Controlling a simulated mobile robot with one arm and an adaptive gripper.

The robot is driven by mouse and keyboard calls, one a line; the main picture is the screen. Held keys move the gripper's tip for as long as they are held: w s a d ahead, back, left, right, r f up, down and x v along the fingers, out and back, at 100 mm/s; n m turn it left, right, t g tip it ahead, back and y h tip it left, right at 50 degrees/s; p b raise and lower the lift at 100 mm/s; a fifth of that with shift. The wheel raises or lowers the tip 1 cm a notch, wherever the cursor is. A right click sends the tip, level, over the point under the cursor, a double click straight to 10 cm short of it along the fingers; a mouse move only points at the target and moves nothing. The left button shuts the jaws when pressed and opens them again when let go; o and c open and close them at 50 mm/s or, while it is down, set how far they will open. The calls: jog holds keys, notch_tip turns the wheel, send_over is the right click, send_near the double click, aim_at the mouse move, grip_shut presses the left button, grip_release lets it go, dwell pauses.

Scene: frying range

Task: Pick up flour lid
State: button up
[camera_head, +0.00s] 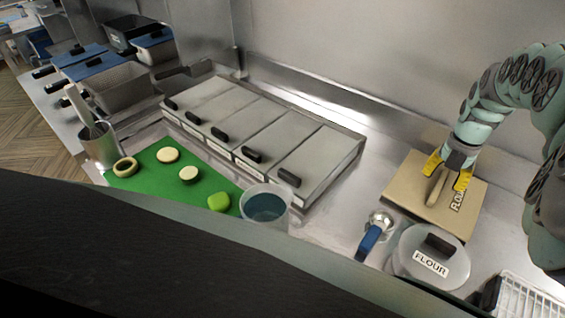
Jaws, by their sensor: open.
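The flour lid (408,256) is a round grey disc with a black handle (441,246) and a white label reading FLOUR. It lies near the front right of the counter and looks seated on a round container, whose body is mostly hidden. My gripper (448,180) has yellow fingers spread apart. It is behind and above the lid, over a tan board (408,201) with dark lettering. A pale elongated thing (436,187) shows between the fingers; I cannot tell whether they touch it.
A blue-handled scoop (369,242) is left of the lid, and a white wire basket (527,303) is right. A clear tub (265,206), a green mat (140,182) with round pieces, and a row of lidded bins (270,130) stand further left.

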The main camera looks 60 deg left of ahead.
jog(key=shift+f, duration=1.3)
jog(key=shift+c, duration=0.3)
grip_shut()
